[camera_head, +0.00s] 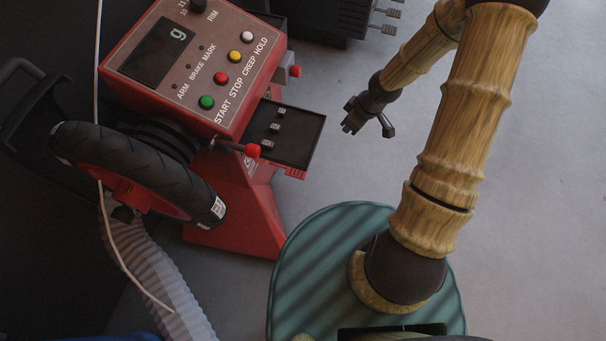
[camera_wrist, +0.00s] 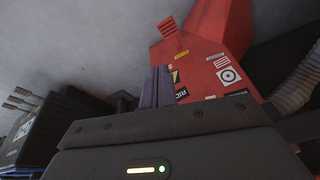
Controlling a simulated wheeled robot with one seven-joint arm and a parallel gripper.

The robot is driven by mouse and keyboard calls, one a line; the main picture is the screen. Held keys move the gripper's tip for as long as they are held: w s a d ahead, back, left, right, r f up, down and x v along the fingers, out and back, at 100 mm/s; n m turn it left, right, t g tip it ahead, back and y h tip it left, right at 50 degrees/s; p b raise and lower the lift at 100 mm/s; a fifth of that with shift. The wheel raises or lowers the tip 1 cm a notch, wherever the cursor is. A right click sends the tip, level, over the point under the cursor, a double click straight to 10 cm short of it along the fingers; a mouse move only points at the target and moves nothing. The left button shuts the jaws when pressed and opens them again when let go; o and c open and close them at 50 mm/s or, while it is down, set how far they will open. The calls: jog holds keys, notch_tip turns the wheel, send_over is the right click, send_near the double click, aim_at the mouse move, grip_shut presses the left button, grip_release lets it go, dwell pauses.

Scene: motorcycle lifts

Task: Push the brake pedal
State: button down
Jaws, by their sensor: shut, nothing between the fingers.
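A red ribbed pedal (camera_head: 291,172), which looks like the brake pedal, sticks out low on the right side of the red wheel balancer (camera_head: 240,205), partly under its black tray. In the wrist view the same pedal (camera_wrist: 172,28) shows near the top, at the end of a red arm from the machine's base. My gripper (camera_head: 350,127) is to the right of the tray, clear of the machine. In the wrist view its fingers (camera_wrist: 155,88) are together and empty, pointing toward the base and pedal. They touch nothing that I can see.
The black tray (camera_head: 299,143) holds small weights and juts out above the pedal. A tyre (camera_head: 150,170) is mounted at the left. A black machine with several grey pedals (camera_head: 390,14) stands at the back. Grey floor is clear to the right.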

jog(key=w+a+f+n+y+b, duration=0.1)
jog(key=w+a+f+y+b, duration=0.1)
jog(key=f+b, duration=0.6)
jog(key=w+a+f+n+t+y+b, duration=0.1)
jog(key=f+b, duration=0.7)
jog(key=f, duration=1.1)
jog(key=a+n+y, duration=0.1)
jog(key=a+y, duration=0.1)
jog(key=a, duration=0.1)
jog(key=shift+w+a+n+y+b, duration=0.2)
jog(key=shift+w+n+y+b, duration=0.1)
jog(key=shift+w, duration=0.05)
jog(key=shift+f, duration=0.1)
jog(key=b+x, duration=0.6)
jog(key=x, duration=0.3)
jog(key=shift+w+f, duration=0.2)
jog(key=shift+f, duration=0.05)
jog(key=f+b, duration=0.2)
jog(key=f, duration=0.1)
jog(key=shift+w+a+b, duration=0.1)
jog(key=shift+a+b, duration=0.2)
jog(key=shift+b, duration=0.1)
jog(key=shift+f+b, duration=0.4)
jog(key=shift+f, duration=0.15)
